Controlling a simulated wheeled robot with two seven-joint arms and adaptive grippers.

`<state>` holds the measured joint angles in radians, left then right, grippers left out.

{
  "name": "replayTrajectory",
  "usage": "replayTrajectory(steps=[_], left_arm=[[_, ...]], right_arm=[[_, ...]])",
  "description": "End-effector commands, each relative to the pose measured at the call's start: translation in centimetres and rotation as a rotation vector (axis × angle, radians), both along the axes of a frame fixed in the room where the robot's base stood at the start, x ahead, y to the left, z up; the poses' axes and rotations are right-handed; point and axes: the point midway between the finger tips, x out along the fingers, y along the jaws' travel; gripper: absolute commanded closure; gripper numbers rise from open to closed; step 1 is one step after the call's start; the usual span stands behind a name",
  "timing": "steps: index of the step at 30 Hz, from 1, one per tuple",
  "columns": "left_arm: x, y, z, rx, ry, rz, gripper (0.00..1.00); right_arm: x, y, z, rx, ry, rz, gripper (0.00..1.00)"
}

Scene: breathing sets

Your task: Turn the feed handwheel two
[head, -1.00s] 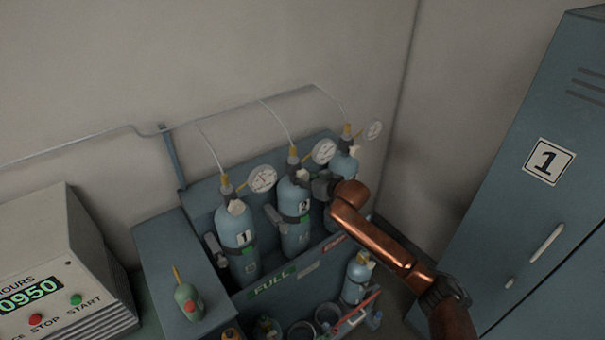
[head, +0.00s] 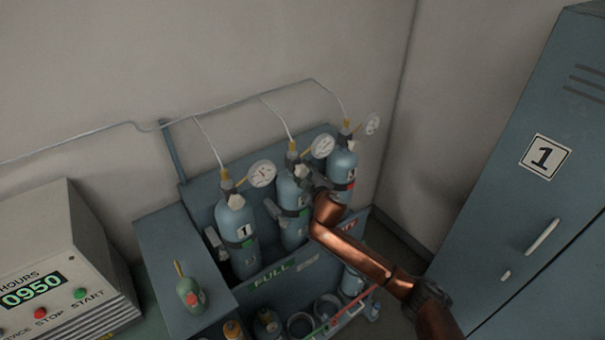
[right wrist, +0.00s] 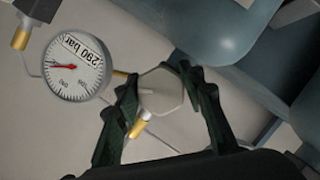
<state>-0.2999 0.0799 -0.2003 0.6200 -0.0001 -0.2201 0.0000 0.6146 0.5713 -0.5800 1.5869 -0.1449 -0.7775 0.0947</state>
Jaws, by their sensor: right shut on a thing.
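Three blue cylinders stand in a rack. Cylinder one (head: 238,237) is at the left, the middle cylinder (head: 288,192) beside it, and the third (head: 342,166) at the right. The pale handwheel (head: 301,170) is on the middle cylinder's neck. My right gripper (head: 309,181) is at this handwheel and partly covers that cylinder. In the right wrist view, its dark fingers (right wrist: 163,84) are shut on the pale, faceted handwheel (right wrist: 160,93), one on each side. A round gauge (right wrist: 75,65) marked 290 bar is to its left. My left gripper is not in view.
Gauges (head: 262,174) and thin pipes rise above the cylinders. A control box (head: 60,250) showing 0950 is at the left. A small green bottle (head: 189,294) stands on the blue cabinet top. More cylinders are low in front. A blue locker (head: 530,200) stands at the right.

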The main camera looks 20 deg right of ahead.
Motion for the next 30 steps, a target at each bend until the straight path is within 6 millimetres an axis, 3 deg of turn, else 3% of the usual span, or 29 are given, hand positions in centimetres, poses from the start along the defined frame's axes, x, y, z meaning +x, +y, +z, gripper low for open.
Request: replayTrajectory(steps=[30], left_arm=[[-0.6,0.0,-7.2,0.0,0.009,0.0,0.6]], right_arm=[[0.1,-0.2,-0.2,-0.845,-0.301,0.0,0.88]])
